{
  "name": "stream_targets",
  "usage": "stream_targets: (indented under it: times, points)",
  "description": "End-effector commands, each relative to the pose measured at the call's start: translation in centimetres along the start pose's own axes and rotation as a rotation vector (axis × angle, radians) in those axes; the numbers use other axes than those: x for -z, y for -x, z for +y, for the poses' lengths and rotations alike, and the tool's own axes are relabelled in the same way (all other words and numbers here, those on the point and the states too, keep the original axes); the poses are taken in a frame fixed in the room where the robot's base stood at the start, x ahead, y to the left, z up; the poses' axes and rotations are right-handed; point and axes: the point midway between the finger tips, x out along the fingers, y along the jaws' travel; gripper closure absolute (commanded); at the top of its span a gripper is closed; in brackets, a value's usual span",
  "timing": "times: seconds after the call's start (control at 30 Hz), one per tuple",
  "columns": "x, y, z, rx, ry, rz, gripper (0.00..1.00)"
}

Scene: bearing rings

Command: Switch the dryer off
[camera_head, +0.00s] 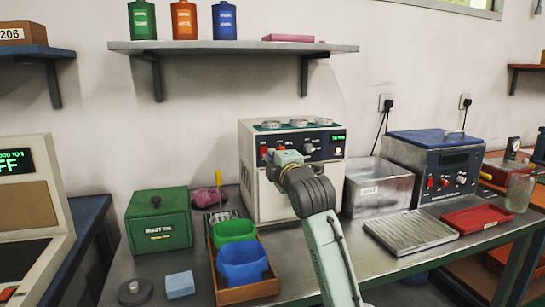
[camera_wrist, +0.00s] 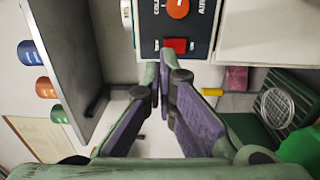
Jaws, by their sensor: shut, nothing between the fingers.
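The dryer (camera_head: 250,190) is a pale box at the back of the bench, with a dark control panel, knobs, a lit green display (camera_head: 338,138) and several rings on top. In the wrist view its panel (camera_wrist: 148,30) shows an orange knob (camera_wrist: 178,8) and a red switch (camera_wrist: 177,45). My gripper (camera_wrist: 160,60) is shut and empty, with its fingertips just short of the red switch in that view. Contact cannot be told. In the head view my gripper (camera_head: 286,158) is in front of the panel and hides part of it.
A green box (camera_head: 158,225), green and blue bins (camera_head: 243,262) in a wooden tray and a blue block (camera_head: 180,284) are at left. A metal container (camera_head: 372,188), ribbed tray (camera_head: 410,232) and blue-topped device (camera_head: 430,165) are at right. A shelf (camera_head: 235,47) hangs above.

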Motion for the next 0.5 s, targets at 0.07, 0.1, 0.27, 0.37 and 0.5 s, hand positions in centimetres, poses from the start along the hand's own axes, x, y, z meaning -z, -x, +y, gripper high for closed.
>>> stream_targets:
  times: [0.07, 0.1, 0.27, 0.37, 0.5]
  points:
    - [0.0, 2.0, -0.5, 0.001, -0.001, 0.000, 1.00]
    - [0.0, 2.9, -0.4, 0.001, 0.000, 0.001, 1.00]
    - [0.0, 5.6, -0.1, 0.003, -0.001, 0.001, 1.00]
    - [0.0, 6.7, 0.0, 0.003, -0.002, 0.001, 1.00]
    - [0.0, 7.3, 0.0, 0.006, -0.003, 0.002, 1.00]
